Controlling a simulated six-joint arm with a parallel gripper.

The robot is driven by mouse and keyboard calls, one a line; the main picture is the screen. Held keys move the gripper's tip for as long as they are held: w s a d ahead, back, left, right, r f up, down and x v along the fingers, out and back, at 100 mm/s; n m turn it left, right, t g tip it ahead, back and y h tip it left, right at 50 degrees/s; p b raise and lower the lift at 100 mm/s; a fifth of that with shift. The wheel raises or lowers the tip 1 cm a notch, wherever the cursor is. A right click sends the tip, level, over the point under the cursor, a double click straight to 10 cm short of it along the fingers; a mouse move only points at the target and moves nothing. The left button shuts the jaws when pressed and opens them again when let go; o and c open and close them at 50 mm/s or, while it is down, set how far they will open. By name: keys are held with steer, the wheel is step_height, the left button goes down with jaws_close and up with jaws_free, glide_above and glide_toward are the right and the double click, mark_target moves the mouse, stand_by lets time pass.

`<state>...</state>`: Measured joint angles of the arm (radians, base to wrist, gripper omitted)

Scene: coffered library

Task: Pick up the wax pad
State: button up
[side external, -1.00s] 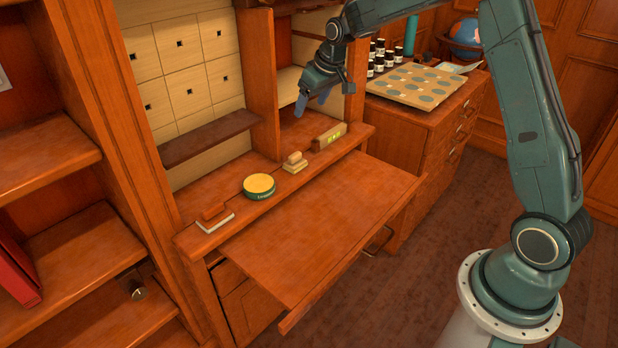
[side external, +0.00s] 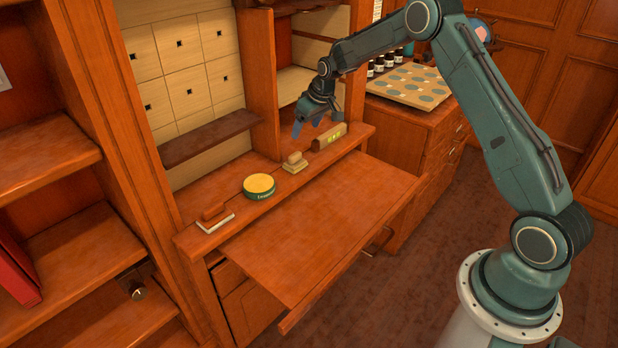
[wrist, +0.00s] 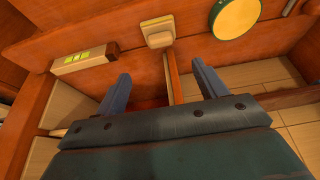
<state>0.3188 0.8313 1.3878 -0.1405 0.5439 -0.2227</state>
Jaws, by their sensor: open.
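Two handled pads lie on the desk ledge (side external: 236,220), and I cannot tell for sure which one is the wax pad. One has a wooden grip on a pale yellowish base (side external: 295,163); it also shows at the top of the wrist view (wrist: 158,31). The other has a reddish-brown grip on a whitish base (side external: 214,218), at the ledge's left end. My gripper (side external: 309,128) is open and empty, above and a little behind the yellowish pad. In the wrist view, the fingers (wrist: 161,72) are spread apart, with the pad beyond the tips, touching neither.
A round green tin with a yellow top (side external: 259,187) sits left of the yellowish pad. A long block with a yellow-green label (side external: 329,137) lies close on its right. An upright divider (side external: 262,85) and a dark shelf (side external: 209,138) stand behind. The pull-out board (side external: 320,225) is bare.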

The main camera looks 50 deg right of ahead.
glide_above(295, 154)
steer(key=s, duration=0.3)
steer(key=shift+w+d+f, duration=0.1)
steer(key=shift+w+f, duration=0.05)
steer(key=shift+f, duration=1.4)
steer(key=shift+w+f, duration=0.1)
steer(key=shift+f, duration=1.45)
steer(key=shift+x, duration=2.6)
steer(key=c, duration=1.1)
steer(key=shift+r, duration=0.2)
step_height(295, 154, up, 20)
steer(key=shift+f, duration=0.15)
